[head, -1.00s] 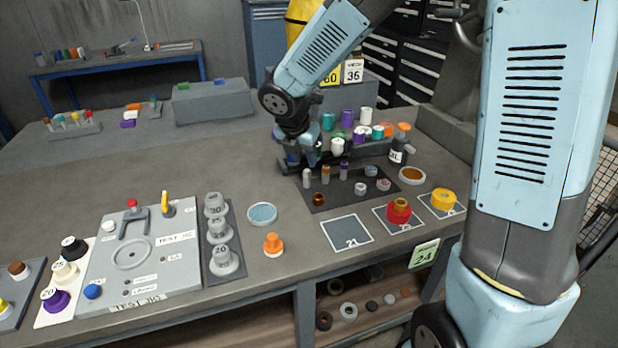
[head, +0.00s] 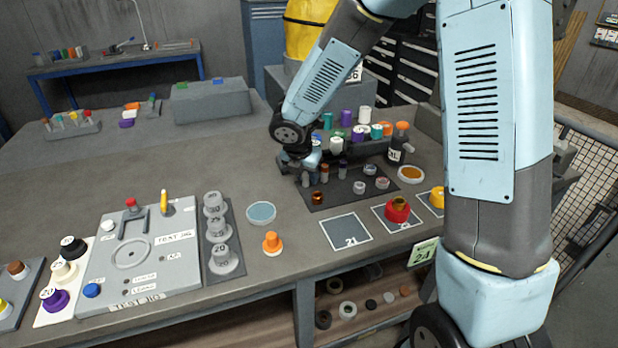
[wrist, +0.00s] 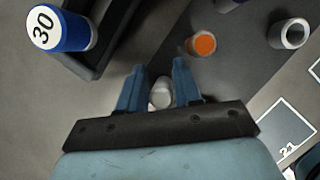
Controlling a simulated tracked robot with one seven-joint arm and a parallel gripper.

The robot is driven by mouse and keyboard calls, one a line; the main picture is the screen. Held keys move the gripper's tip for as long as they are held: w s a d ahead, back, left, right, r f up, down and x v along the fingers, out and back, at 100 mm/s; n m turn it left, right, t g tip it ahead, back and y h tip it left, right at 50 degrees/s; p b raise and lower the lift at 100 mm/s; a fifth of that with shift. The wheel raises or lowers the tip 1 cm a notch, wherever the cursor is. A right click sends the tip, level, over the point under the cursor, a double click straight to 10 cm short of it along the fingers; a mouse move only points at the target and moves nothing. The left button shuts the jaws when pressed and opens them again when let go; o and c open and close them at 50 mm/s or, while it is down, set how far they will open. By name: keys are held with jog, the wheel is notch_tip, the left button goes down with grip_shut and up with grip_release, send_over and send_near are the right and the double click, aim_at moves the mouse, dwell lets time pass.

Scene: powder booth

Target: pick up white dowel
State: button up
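The white dowel (head: 305,179) stands upright on the left part of the dark mat (head: 338,195) in the head view, just under my gripper (head: 306,166). In the wrist view, its pale round top (wrist: 161,92) shows between the two blue fingers of my gripper (wrist: 159,66). The fingers are apart, one on each side of the dowel, and its lower part is hidden by the gripper body. I cannot tell whether either finger touches it.
An orange-topped dowel (wrist: 202,43) stands close by on the mat. A pale ring-shaped piece (wrist: 290,33) is farther right. A blue cylinder marked 30 (wrist: 62,28) stands near a dark tray edge. An orange piece (head: 272,243) and a blue dish (head: 262,213) are to the left.

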jog(key=shift+c, duration=0.3)
grip_shut()
jog(key=shift+r, duration=0.1)
